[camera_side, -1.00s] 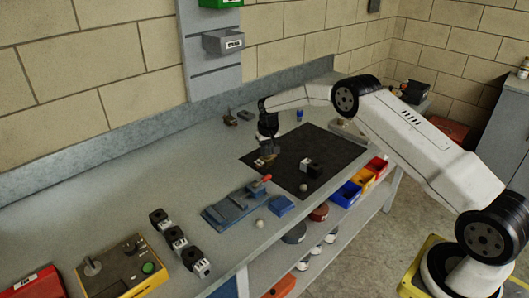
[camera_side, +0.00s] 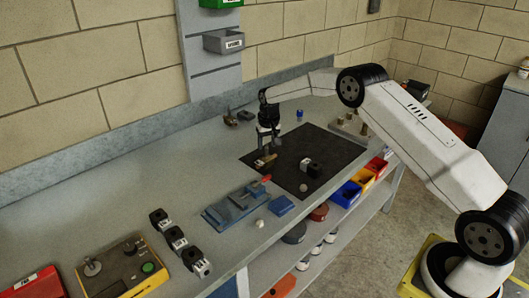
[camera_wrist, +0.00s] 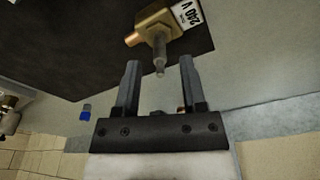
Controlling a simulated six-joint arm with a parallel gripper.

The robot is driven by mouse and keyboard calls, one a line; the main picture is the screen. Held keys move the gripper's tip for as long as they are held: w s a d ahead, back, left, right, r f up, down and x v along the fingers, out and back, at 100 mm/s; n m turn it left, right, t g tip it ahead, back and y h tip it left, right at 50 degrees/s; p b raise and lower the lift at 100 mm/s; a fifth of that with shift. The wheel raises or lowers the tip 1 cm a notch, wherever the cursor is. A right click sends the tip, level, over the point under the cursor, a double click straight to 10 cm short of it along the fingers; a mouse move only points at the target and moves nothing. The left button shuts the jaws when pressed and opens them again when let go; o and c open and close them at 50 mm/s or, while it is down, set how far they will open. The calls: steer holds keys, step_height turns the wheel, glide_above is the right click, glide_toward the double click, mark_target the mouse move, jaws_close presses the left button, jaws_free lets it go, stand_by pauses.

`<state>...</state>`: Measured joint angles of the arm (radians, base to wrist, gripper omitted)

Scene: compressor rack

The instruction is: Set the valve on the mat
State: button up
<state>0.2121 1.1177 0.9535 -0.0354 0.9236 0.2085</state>
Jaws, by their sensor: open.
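The brass valve (camera_side: 265,161) lies on the dark mat (camera_side: 332,152), near its left side. In the wrist view the valve (camera_wrist: 160,22) shows a white "240 V" label, and its thin stem points toward my gripper. My gripper (camera_side: 268,141) is open and empty just above the valve. In the wrist view the two fingers of my gripper (camera_wrist: 159,65) are spread, with the stem's end showing between their tips. I cannot tell whether they touch it.
A black block (camera_side: 311,166) and a pale ball (camera_side: 303,187) are also on the mat. Bench behind the vise is clear.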

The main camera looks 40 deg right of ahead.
mark_target(268, 161)
step_height(268, 161, up, 9)
steer(key=s, duration=0.1)
steer(key=shift+a, duration=0.25)
steer(key=shift+s+f, duration=0.1)
stand_by(0.3)
steer(key=s+a+n, duration=0.1)
steer(key=s+a, duration=0.3)
steer(key=s, duration=0.7)
steer(key=s+a+f+n, duration=0.1)
steer(key=s+a, duration=0.4)
steer(key=s, duration=0.6)
steer(key=s+a+n+t, duration=0.1)
steer(key=s+a, duration=0.3)
steer(key=s, duration=0.7)
steer(key=shift+a+f+n+y, duration=0.2)
steer(key=shift+n+y, duration=0.2)
steer(key=shift+n, duration=0.4)
